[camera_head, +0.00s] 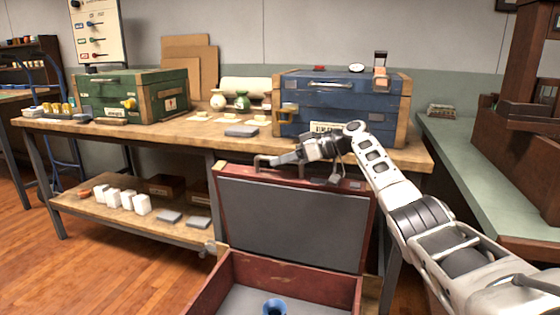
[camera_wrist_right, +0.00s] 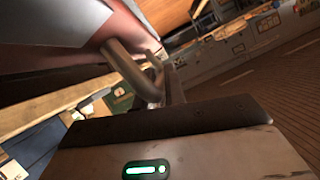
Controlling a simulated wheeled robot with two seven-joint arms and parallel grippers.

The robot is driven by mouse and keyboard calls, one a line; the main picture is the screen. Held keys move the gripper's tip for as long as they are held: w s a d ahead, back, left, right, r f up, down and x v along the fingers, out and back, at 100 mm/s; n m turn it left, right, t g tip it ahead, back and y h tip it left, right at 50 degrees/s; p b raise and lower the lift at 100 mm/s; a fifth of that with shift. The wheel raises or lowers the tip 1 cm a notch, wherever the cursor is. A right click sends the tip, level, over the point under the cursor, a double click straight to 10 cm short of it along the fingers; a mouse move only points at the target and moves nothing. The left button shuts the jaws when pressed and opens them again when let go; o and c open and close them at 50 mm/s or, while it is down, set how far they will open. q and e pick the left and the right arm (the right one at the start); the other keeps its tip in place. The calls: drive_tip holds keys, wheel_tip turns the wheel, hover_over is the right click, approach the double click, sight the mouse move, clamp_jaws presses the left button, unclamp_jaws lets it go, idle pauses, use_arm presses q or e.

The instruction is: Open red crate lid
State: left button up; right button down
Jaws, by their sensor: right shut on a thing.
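The red crate (camera_head: 300,272) stands low in front of the wooden workbench. Its lid (camera_head: 290,222) is swung up and stands nearly upright at the back, with its grey inner face toward me. My right gripper (camera_head: 283,160) is at the top edge of the lid, shut on the lid's metal handle. The handle (camera_wrist_right: 130,72) shows as a bent bar in the right wrist view, running in by the gripper. A blue round object (camera_head: 274,306) lies inside the crate, cut off by the picture's lower edge. My left gripper is not in view.
Behind the lid is a workbench (camera_head: 185,137) with a green crate (camera_head: 135,97), a blue crate (camera_head: 345,100) and small vases (camera_head: 242,100). White blocks (camera_head: 127,200) stand on its lower shelf. A green-topped counter (camera_head: 470,185) is at right. Wooden floor (camera_head: 120,265) is clear at left.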

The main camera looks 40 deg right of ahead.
drive_tip(key=shift+f, duration=0.2)
drive_tip(key=c, duration=1.5)
unclamp_jaws()
drive_tip(key=shift+d+r, duration=0.1)
drive_tip(key=shift+s+d+r, duration=0.1)
drive_tip(key=shift+s+d, duration=0.05)
drive_tip(key=shift+s, duration=0.1)
use_arm(q)
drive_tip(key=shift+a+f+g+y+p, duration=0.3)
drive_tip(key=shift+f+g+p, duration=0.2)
drive_tip(key=shift+p, duration=0.3)
use_arm(e)
drive_tip(key=v, duration=1.5)
drive_tip(key=shift+s+r, duration=0.1)
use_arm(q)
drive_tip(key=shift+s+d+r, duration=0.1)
use_arm(e)
drive_tip(key=shift+r, duration=0.1)
